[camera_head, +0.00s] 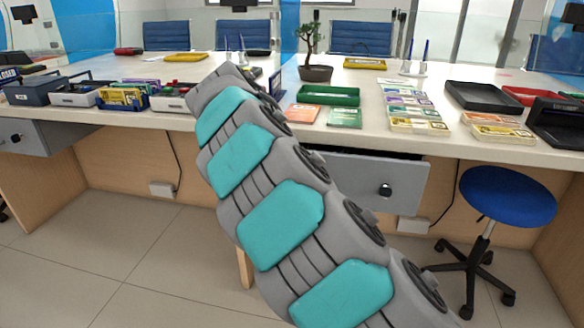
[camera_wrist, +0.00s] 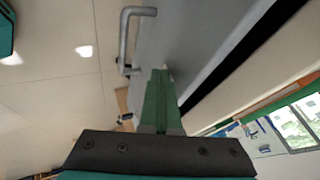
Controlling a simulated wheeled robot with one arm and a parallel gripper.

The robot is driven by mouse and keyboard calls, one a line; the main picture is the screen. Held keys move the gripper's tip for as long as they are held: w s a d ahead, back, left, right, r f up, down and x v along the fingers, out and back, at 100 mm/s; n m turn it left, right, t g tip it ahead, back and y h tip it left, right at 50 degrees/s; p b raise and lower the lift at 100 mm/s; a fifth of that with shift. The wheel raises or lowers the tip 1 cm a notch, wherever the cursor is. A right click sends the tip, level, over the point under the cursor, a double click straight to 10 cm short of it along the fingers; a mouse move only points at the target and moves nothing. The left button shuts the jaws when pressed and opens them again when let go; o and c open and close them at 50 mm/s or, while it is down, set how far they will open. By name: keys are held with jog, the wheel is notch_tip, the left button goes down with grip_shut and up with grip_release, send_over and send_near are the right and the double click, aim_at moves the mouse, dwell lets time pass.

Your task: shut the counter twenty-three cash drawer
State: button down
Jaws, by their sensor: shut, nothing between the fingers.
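A grey drawer (camera_head: 410,183) under the counter on the right shows in the head view, with a dark gap above its front and a round black knob; my arm covers its left part. In the wrist view a grey drawer front (camera_wrist: 195,40) with a bent metal bar handle (camera_wrist: 124,38) lies ahead, a dark gap between it and the counter edge. My gripper (camera_wrist: 158,75) is shut and empty, its green fingers pointing at the drawer front near the handle. I cannot tell whether they touch. The gripper is hidden in the head view. No counter number is legible.
Another grey drawer (camera_head: 45,138) sits under the counter at left. A blue stool (camera_head: 508,196) stands right of the right drawer. The countertop (camera_head: 265,117) holds trays, banknote bundles and a bonsai (camera_head: 314,60). The floor (camera_head: 125,235) at left is clear.

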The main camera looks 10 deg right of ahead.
jog(key=w, duration=0.1)
jog(key=w+d+p, duration=0.1)
jog(key=w, duration=0.2)
jog(key=shift+w+d+r, duration=0.1)
jog(key=shift+w+d, duration=0.2)
jog(key=shift+w, duration=0.1)
jog(key=shift+w, duration=0.1)
